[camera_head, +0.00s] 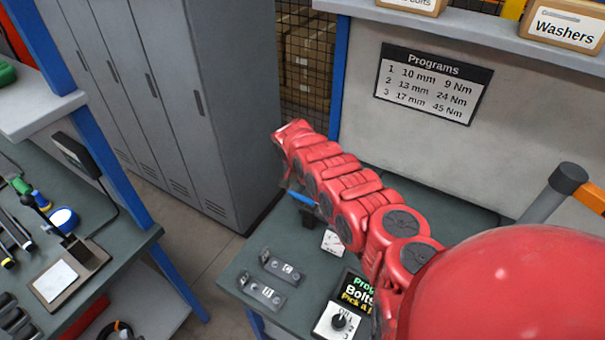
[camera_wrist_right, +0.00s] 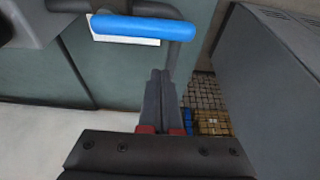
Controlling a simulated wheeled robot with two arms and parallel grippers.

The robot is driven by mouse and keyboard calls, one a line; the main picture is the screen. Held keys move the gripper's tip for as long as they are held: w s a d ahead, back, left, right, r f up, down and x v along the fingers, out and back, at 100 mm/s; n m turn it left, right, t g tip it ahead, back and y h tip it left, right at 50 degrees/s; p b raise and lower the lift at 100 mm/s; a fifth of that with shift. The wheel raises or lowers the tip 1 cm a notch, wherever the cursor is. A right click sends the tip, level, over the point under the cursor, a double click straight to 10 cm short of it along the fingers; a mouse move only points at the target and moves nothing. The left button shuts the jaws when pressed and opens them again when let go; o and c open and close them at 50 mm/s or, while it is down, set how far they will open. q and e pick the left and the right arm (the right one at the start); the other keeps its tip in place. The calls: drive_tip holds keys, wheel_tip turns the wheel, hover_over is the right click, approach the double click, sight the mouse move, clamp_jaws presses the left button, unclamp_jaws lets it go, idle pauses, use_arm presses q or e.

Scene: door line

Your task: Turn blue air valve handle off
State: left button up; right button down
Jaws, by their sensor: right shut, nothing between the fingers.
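The blue air valve handle (camera_wrist_right: 158,28) lies crosswise near the top of the right wrist view, with a white strip along its lower edge. My right gripper (camera_wrist_right: 160,74) has its two dark fingers pressed together, empty, with the tips just below the handle in the picture. I cannot tell whether the tips touch it. In the head view a short piece of blue (camera_head: 301,197), likely the same handle, shows beside my red right arm above the bench. The arm hides the rest, and the right gripper is not clear there. My left gripper is in neither view.
The green bench (camera_head: 235,272) under the arm carries two metal brackets (camera_head: 262,292) and a dial box (camera_head: 337,322). Grey lockers (camera_head: 165,90) stand behind at left. A shelf (camera_head: 450,28) with a Washers box (camera_head: 565,27) hangs above a Programs sign (camera_head: 433,84).

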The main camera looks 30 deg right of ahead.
sight(301, 199)
drive_tip(key=a, duration=0.1)
drive_tip(key=s+a+p, duration=0.1)
drive_tip(key=a+p, duration=0.1)
drive_tip(key=shift+s+a+r, duration=0.1)
drive_tip(key=shift+s+r, duration=0.15)
drive_tip(key=shift+s, duration=0.15)
